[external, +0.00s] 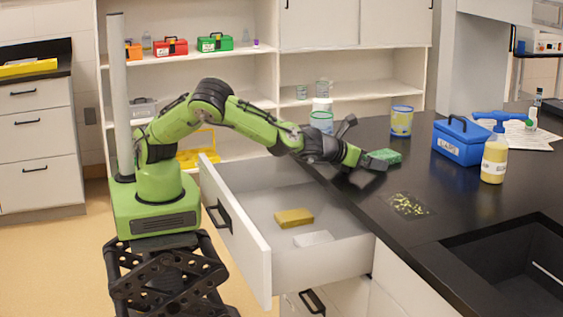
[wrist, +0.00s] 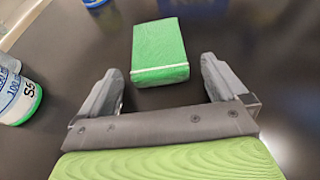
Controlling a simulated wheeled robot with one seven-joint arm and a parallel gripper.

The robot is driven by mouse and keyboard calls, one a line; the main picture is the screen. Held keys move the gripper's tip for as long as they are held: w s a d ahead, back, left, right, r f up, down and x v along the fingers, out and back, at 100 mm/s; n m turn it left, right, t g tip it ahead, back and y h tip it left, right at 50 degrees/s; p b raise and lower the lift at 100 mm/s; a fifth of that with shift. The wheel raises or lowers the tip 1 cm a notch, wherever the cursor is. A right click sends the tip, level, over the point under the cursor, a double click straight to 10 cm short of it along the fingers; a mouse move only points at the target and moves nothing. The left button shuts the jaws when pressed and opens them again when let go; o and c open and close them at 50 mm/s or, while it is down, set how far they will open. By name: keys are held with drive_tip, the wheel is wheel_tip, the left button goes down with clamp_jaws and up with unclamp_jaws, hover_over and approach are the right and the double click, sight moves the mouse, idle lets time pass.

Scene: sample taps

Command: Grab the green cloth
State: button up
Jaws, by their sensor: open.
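The green cloth (external: 382,158) is a small folded green block lying on the black counter. In the wrist view the cloth (wrist: 160,52) lies just ahead of my gripper, roughly centred between the fingers, with a pale line along its near edge. My gripper (wrist: 162,85) is open and empty, its two grey fingers spread wide. In the external view my gripper (external: 372,170) is low over the counter's left side, close beside the cloth. I cannot tell whether a finger touches it.
An open drawer (external: 235,219) holds a yellow sponge (external: 294,217) and a white block (external: 313,239). A labelled bottle (wrist: 14,92) is left of my gripper. The sink (external: 515,262) opens at front right.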

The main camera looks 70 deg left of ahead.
drive_tip(key=shift+c, duration=0.3)
drive_tip(key=c, duration=1.1)
drive_tip(key=shift+o, duration=0.2)
drive_tip(key=shift+r, duration=0.2)
